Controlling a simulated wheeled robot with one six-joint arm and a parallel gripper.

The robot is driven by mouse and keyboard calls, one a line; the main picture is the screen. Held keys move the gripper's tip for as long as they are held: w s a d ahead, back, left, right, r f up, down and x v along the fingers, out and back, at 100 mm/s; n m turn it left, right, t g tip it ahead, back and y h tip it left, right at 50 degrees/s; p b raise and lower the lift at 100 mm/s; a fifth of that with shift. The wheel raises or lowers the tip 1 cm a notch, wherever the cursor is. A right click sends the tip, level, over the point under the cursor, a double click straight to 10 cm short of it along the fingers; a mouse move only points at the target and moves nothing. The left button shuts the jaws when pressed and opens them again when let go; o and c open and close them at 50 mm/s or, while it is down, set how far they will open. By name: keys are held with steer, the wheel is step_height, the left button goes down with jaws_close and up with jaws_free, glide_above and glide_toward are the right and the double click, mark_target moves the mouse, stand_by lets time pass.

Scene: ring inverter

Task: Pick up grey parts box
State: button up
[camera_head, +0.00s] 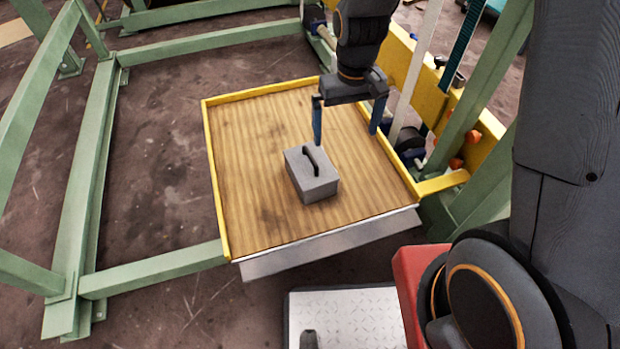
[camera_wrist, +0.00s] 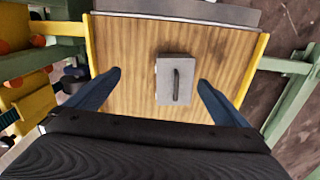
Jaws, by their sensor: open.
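The grey parts box (camera_head: 316,186) is a small block with a dark handle on its top. It sits near the middle of a wooden platform (camera_head: 255,130) with yellow raised edges. My gripper (camera_head: 345,138) is open, with two blue fingers, above the platform and up and to the right of the box in the head view. The wrist view also shows the box (camera_wrist: 175,92) on the platform, beyond and between the fingertips (camera_wrist: 158,78). The fingers are apart from the box and nothing is between them.
Green steel frame beams (camera_head: 92,170) surround the platform on the left and front. A yellow panel (camera_head: 412,78) with orange parts and machinery stands along the right side. A metal lip (camera_head: 330,243) edges the platform's front. The wood around the box is clear.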

mark_target(311, 156)
steer(key=shift+n, duration=0.9)
steer(key=w+a+f+b, duration=0.2)
steer(key=f, duration=0.4)
steer(key=w+a+f+b, duration=0.2)
steer(key=a+f, duration=0.1)
steer(key=f, duration=0.3)
steer(key=w+a+f+b, duration=0.2)
steer(key=a+f, duration=0.1)
steer(key=f, duration=0.3)
steer(key=shift+w+f, duration=0.1)
steer(key=shift+w, duration=0.15)
steer(key=f, duration=0.2)
steer(key=f+b, duration=0.1)
steer(key=f, duration=0.2)
steer(key=f+b, duration=0.1)
steer(key=f, duration=0.1)
steer(key=shift+w+f, duration=0.25)
steer(key=c, duration=1.6)
